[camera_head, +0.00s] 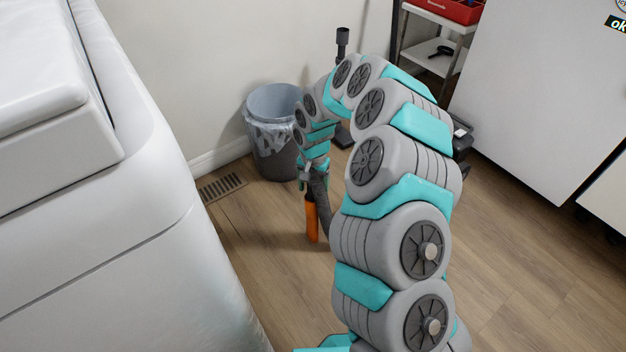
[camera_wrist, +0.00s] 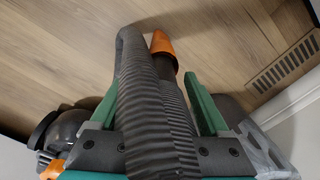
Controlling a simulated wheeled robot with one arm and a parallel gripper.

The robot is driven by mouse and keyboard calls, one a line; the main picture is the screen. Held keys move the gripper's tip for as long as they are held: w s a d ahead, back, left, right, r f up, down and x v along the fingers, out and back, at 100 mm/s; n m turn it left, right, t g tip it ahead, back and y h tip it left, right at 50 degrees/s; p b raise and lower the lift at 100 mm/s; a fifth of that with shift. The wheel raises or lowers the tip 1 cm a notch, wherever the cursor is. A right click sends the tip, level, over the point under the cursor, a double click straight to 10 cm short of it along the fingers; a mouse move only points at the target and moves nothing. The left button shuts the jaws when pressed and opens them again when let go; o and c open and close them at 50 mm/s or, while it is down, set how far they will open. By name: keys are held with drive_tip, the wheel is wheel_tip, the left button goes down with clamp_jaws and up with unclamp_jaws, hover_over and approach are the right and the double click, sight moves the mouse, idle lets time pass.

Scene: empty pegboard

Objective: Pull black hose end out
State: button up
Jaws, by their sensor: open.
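A black ribbed hose (camera_wrist: 150,100) runs through the middle of the wrist view, between my gripper's two teal fingers. It bends over at its far end, and a second ribbed length lies beside it on the right. An orange tip (camera_wrist: 162,43) shows beyond the hose. In the head view the dark hose (camera_head: 324,204) hangs beside an orange piece (camera_head: 312,220) below my gripper (camera_head: 312,174). My gripper is open, and its fingers (camera_wrist: 150,86) stand apart on either side of the hose. Whether a finger touches the hose is unclear, and where the hose is fixed is hidden.
A grey lined bin (camera_head: 268,152) stands by the wall behind my gripper. A floor vent (camera_head: 221,187) lies left of it. A large white appliance (camera_head: 150,235) fills the left side. A shelf cart (camera_head: 430,52) stands at the back right. Wooden floor (camera_head: 270,270) in front is clear.

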drive_tip(key=shift+f, duration=0.2)
clamp_jaws()
idle(0.6)
drive_tip(key=shift+r, duration=0.1)
drive_tip(key=shift+r+p, duration=0.55)
drive_tip(key=shift+r, duration=2.9)
